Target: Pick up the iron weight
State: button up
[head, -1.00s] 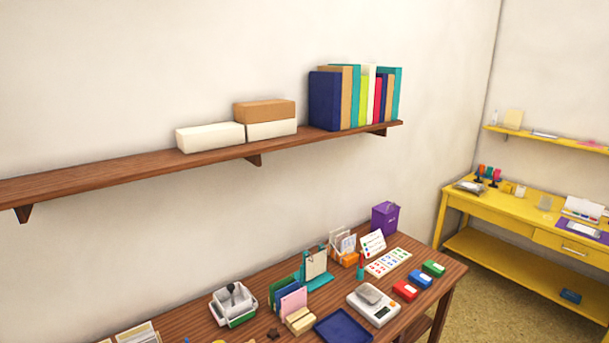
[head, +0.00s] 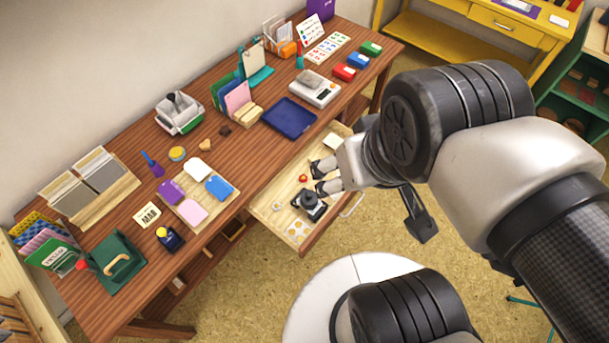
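A dark, knobbed object that looks like the iron weight (head: 309,204) stands in the open wooden drawer (head: 268,207) of the brown desk. My gripper (head: 317,178) reaches into the drawer area from the right. Its two dark fingers are apart, with nothing visible between them. In the picture the fingertips are just above the weight; the lower finger is very close to it, and I cannot tell if they touch.
The drawer also holds a small red item (head: 303,178), a pale ring (head: 278,206) and yellowish discs (head: 297,230). The desk (head: 135,200) above carries a blue tray (head: 289,118), a scale (head: 315,89) and a board of coloured pads (head: 207,221). A white round surface (head: 318,290) is below.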

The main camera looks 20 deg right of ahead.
aim_at(310, 200)
jog(key=i+j, duration=0.15)
jog(key=j, duration=0.25)
jog(key=i+j+z, duration=0.1)
jog(key=j, duration=0.25)
jog(key=i+j, duration=0.2)
jog(key=j, duration=0.2)
